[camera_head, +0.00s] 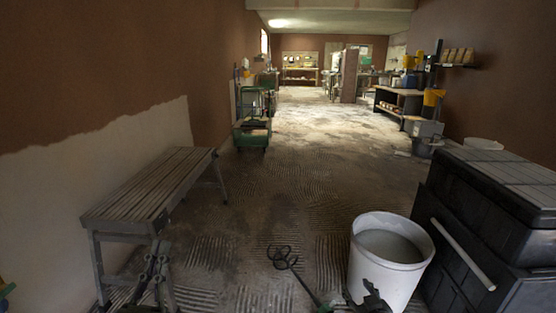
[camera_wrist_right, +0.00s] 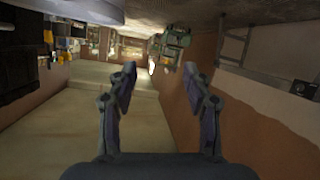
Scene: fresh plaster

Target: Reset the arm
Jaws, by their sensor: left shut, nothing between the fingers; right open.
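My left gripper (camera_head: 159,248) is low in the head view, in front of the near end of the slatted bench. Its dark fingers are together with nothing between them. My right gripper (camera_wrist_right: 160,73) shows in its wrist view with its two fingers spread apart and nothing between them. A dark part in front of the white bucket in the head view looks like this gripper (camera_head: 373,295), but its fingers are hard to make out there. The wrist picture is upside down. Most of both arms is out of view.
The slatted bench (camera_head: 155,187) stands at left by the wall. A white bucket (camera_head: 358,268) with grey contents is at lower right, beside black stacked cases (camera_head: 480,215). A mixer whisk (camera_head: 282,257) is left of the bucket. A green trolley (camera_head: 252,132) stands farther back. The middle floor is clear.

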